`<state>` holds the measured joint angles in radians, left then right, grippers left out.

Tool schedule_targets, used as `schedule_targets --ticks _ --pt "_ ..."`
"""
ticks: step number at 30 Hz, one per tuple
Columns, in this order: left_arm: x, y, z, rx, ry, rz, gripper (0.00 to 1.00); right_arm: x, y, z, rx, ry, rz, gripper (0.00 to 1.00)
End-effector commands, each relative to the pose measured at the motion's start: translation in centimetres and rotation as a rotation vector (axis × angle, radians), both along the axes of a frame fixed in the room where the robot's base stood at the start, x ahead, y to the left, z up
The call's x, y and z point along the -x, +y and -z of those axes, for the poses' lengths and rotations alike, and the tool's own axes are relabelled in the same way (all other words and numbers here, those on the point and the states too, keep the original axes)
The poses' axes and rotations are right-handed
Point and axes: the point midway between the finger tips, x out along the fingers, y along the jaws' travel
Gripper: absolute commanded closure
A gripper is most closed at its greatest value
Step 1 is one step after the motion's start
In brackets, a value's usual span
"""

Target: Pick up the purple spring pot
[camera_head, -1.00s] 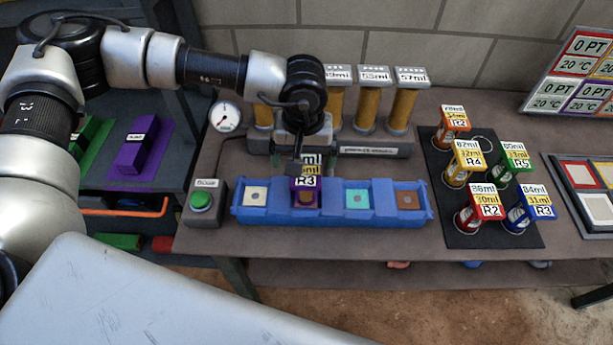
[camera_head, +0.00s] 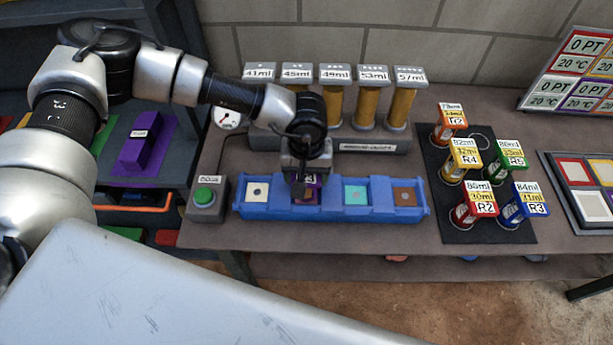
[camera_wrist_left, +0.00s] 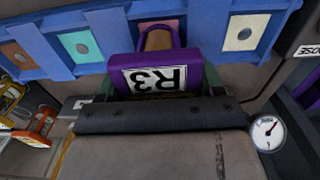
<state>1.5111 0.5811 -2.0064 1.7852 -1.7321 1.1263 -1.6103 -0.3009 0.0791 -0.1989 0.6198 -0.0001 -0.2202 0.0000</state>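The purple spring pot (camera_wrist_left: 194,76), with an R3 label on its top, stands in the second slot from the left of the blue tray (camera_head: 330,213). In the head view my left gripper (camera_head: 303,186) is directly above it and hides most of it. In the wrist view the left gripper's (camera_wrist_left: 158,88) dark fingers lie on both sides of the pot's purple top. Whether they press on it I cannot tell. My right gripper is not in view.
A green button box (camera_head: 205,198) stands left of the tray. Behind is a rack of yellow cylinders (camera_head: 368,108) with a gauge (camera_head: 227,116). To the right, a black mat (camera_head: 460,225) holds several coloured labelled pots. A panel of colour squares (camera_head: 590,190) lies at the right edge.

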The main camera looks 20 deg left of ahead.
Motion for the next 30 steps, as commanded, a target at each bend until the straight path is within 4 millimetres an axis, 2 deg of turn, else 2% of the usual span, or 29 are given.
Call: schedule_targets --ticks 1,6,17,20,24,30 --pt "0.0 0.0 0.0 0.000 0.000 0.000 0.41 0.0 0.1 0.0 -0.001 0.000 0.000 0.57" --pt "0.0 0.0 -0.1 0.001 -0.001 0.000 0.65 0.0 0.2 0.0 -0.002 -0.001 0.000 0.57" --pt "-0.1 0.0 -0.6 0.000 -0.002 -0.001 0.65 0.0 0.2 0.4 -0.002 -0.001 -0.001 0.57" --pt "-0.1 0.0 -1.6 0.002 -0.003 -0.002 0.65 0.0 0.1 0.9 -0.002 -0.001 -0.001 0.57" --pt "-0.1 0.0 -3.9 0.003 -0.006 -0.001 0.65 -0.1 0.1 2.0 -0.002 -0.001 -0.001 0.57" --pt "0.3 -4.7 -6.4 0.002 -0.005 0.007 0.65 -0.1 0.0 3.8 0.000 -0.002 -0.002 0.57"
